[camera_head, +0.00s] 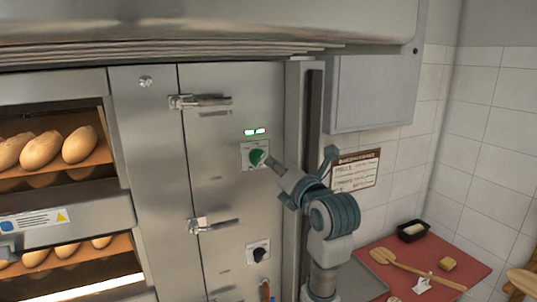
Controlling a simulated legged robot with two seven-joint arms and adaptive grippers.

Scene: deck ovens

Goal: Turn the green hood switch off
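The green hood switch (257,157) is a green knob on a pale square plate on the steel oven front. Two green lights (255,131) glow just above it.
A black knob (259,254) sits lower on the same panel. Door latches (203,101) stick out at left. Ovens with bread loaves (42,150) are further left. A red board (430,262) with wooden utensils lies at lower right. The hood (210,22) overhangs above.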

